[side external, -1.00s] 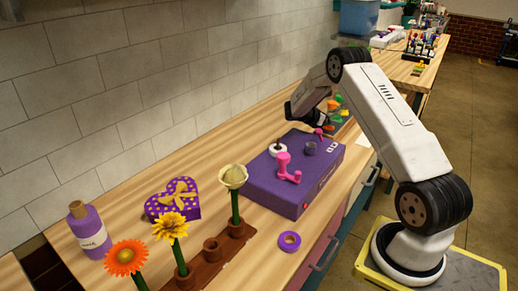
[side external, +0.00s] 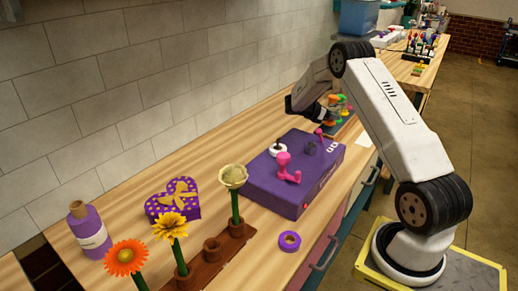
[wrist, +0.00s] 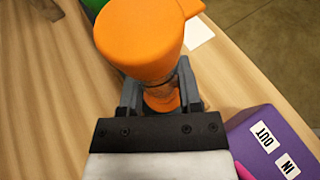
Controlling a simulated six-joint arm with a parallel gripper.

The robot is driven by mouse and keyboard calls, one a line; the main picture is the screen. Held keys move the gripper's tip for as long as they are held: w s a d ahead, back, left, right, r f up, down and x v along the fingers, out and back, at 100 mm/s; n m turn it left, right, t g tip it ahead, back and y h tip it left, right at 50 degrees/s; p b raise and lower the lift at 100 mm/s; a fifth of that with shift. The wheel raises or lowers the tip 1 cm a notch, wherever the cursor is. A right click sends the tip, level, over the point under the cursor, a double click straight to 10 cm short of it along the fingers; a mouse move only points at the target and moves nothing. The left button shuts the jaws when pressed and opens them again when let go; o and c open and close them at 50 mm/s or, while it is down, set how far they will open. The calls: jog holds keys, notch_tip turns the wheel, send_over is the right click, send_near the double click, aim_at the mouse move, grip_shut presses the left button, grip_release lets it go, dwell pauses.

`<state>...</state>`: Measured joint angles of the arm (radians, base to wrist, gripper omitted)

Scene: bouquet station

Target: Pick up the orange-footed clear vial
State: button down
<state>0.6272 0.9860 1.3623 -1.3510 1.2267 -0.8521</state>
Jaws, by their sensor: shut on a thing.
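The orange-footed clear vial (wrist: 160,86) is in the wrist view, with a wide orange end (wrist: 138,40) nearest the camera, a narrow clear middle and another orange end below. My gripper (wrist: 158,90) is shut around its narrow middle, one finger on each side. In the side view my gripper (side external: 318,108) is past the far end of the purple box, with orange (side external: 333,100) showing at its fingers. The arm hides part of the vial there, and I cannot tell how far its lower end is from the table.
The purple box (side external: 270,180) with IN and OUT labels carries a pink lever (side external: 288,168) and a white ring (side external: 277,149). A green thing (wrist: 96,6) and a white paper (wrist: 200,32) lie beyond the vial. Flowers in a brown stand (side external: 235,230) are nearer the side camera.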

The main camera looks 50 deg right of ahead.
jog(key=s+a+r, duration=0.9)
jog(key=s+r, duration=0.1)
jog(key=r, duration=0.1)
jog(key=shift+a, duration=0.4)
jog(key=shift+w+f, duration=0.1)
dwell(1.1)
